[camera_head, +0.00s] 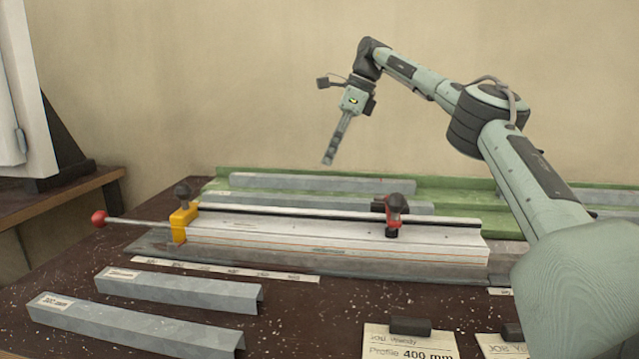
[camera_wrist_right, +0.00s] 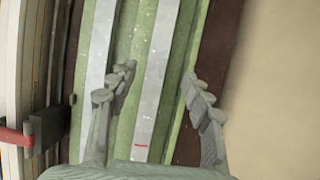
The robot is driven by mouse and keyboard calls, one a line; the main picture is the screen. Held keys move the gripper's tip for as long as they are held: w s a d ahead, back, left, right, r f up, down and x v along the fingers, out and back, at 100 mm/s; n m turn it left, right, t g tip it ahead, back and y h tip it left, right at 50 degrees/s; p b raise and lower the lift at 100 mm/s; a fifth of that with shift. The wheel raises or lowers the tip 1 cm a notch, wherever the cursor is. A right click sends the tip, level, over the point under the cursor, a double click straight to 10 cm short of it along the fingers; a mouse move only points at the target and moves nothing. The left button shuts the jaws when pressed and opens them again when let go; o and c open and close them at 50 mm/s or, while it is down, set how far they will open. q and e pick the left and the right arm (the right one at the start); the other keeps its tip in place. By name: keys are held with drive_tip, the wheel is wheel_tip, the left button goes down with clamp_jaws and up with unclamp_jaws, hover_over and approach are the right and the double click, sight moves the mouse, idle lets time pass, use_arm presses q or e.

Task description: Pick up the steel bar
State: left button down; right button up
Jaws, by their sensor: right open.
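My right gripper (camera_head: 329,158) hangs above the green tray (camera_head: 470,190) at the back of the bench, fingers pointing down. In the right wrist view the gripper (camera_wrist_right: 156,80) is open, with nothing between its fingertips. A long grey steel bar (camera_wrist_right: 155,60) with a small red mark lies below, between the two fingers in that view. It appears to be the rear bar (camera_head: 322,182) in the head view. A second grey bar (camera_wrist_right: 98,60) lies parallel to it, also on the green tray. My left gripper is not in view.
A clamp fixture (camera_head: 330,240) with a yellow stop (camera_head: 182,222), a red-ended rod (camera_head: 99,218) and a red clamp (camera_head: 394,212) stands before the tray. Two grey profiles (camera_head: 180,288) (camera_head: 130,325) lie in front. Job cards (camera_head: 410,345) lie at the front right.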

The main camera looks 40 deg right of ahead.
sight(324, 178)
drive_tip(key=f, duration=0.3)
drive_tip(key=f+b, duration=0.1)
drive_tip(key=f, duration=0.1)
drive_tip(key=shift+w+a, duration=0.15)
drive_tip(key=shift+a, duration=0.25)
drive_tip(key=shift+w+a+f, duration=0.1)
drive_tip(key=shift+w+f, duration=0.1)
drive_tip(key=shift+f, duration=0.05)
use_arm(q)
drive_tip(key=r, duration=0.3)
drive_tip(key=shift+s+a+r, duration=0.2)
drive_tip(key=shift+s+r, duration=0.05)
use_arm(e)
clamp_jaws()
